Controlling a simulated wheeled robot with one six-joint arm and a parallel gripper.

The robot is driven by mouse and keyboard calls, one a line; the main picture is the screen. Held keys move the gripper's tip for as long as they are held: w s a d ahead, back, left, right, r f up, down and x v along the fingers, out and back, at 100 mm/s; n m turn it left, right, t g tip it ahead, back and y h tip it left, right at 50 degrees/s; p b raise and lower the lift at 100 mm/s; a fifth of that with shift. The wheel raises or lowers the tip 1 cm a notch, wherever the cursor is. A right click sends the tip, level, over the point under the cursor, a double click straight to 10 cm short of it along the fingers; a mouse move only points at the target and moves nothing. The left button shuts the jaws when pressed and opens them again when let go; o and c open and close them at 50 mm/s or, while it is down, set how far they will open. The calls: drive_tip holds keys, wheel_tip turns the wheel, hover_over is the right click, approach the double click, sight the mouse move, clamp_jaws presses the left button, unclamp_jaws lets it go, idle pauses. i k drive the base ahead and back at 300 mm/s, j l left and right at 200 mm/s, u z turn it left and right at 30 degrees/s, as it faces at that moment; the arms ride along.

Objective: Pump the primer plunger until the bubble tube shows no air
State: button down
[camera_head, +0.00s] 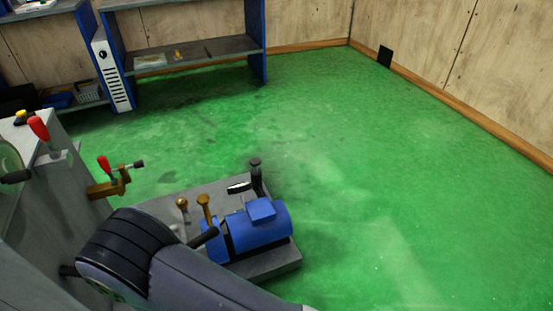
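A blue pump or motor unit (262,228) sits on a grey base plate (286,265) low in the head view. Behind it stands a dark upright post with a round black knob (255,162); it may be the primer plunger. A short pale tube-like piece with dark ends (239,187) is beside the post; it may be the bubble tube, and air inside cannot be made out. Two brass-coloured knobs (204,200) (182,203) stand left of the blue unit. My gripper is not visible. A dark grey rounded body in the foreground covers the near side of the base.
The grey grinder body (40,200) stands at the left, with a red-handled lever (39,127) and a brass clamp-like part (105,187). Blue-framed shelving (190,52) stands at the back. Green floor (400,190) is open to the right, up to wooden walls.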

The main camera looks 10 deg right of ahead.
sight(255, 161)
drive_tip(key=i+l, duration=0.1)
drive_tip(key=l, duration=0.4)
drive_tip(key=i+l+u, duration=0.1)
drive_tip(key=l, duration=0.35)
drive_tip(key=i+l, duration=0.15)
drive_tip(key=l, duration=0.35)
drive_tip(key=i+l+u, duration=0.1)
drive_tip(key=l, duration=0.4)
drive_tip(key=i+l, duration=0.1)
drive_tip(key=l, duration=0.35)
drive_tip(key=i+l+u, duration=0.1)
drive_tip(key=i+l, duration=0.15)
drive_tip(key=i, duration=0.2)
drive_tip(key=i+l+u, duration=0.1)
drive_tip(key=i+l, duration=0.15)
drive_tip(key=i, duration=0.2)
drive_tip(key=i+l+u, duration=0.1)
drive_tip(key=i+l, duration=0.2)
drive_tip(key=i+j, duration=0.65)
